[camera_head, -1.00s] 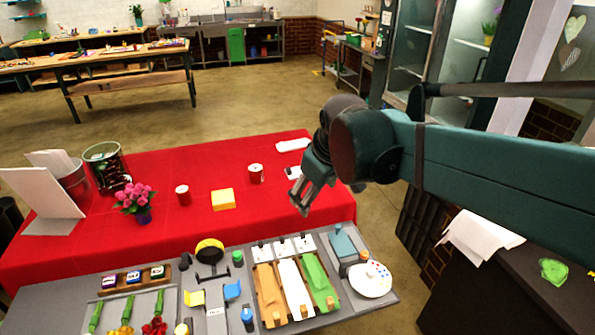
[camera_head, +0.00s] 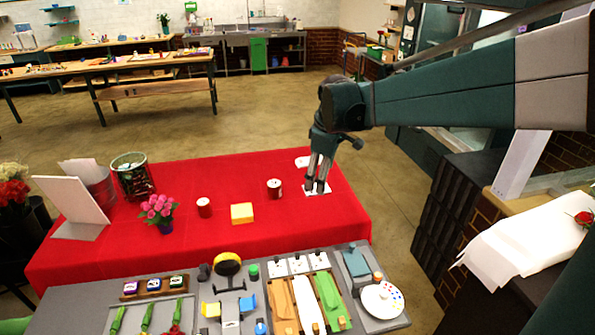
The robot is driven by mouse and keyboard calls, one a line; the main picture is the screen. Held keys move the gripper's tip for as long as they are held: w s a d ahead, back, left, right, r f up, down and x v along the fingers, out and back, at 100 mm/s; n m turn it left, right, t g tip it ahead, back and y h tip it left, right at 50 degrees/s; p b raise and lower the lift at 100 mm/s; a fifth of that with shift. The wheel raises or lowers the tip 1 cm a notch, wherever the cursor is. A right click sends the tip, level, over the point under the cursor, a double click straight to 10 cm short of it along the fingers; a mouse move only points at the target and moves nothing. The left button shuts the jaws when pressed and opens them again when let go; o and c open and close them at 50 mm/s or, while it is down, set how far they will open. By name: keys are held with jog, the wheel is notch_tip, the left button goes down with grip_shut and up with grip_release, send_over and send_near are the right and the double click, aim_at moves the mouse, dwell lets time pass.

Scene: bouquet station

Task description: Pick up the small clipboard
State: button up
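A small flat white item (camera_head: 328,190), which looks like the small clipboard, lies on the red-covered table (camera_head: 285,225) near its right end. My gripper (camera_head: 315,188) points straight down over it, with the fingertips at or just above its surface. The two fingers are apart, and I see nothing held between them. The fingers and their dark tips cover part of the white item. I cannot tell whether they touch it.
Another white item (camera_head: 302,162) lies behind, near the far edge. A grey craft table (camera_head: 95,300) with several tools is in front.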

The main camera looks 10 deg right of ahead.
jog(key=w+d+f+n+g+p, duration=0.1)
jog(key=w+f+n+p, duration=0.1)
jog(key=w+f, duration=0.2)
jog(key=w+d+f+n+g+p, duration=0.1)
jog(key=w+f, duration=0.4)
jog(key=w, duration=0.6)
jog(key=w+d+f+n+g+p, duration=0.1)
jog(key=w+d+f+n+p, duration=0.1)
jog(key=w, duration=0.5)
notch_tip(320, 180, down, 2)
jog(key=n+p, duration=0.1)
jog(key=n, duration=0.2)
jog(key=shift+w+d+f+p, duration=0.2)
jog(key=shift+w+f+p, duration=0.05)
jog(key=shift+p, duration=0.1)
jog(key=shift+f, duration=0.1)
jog(key=shift+f, duration=1.2)
jog(key=shift+f, duration=0.1)
jog(key=shift+f, duration=2.5)
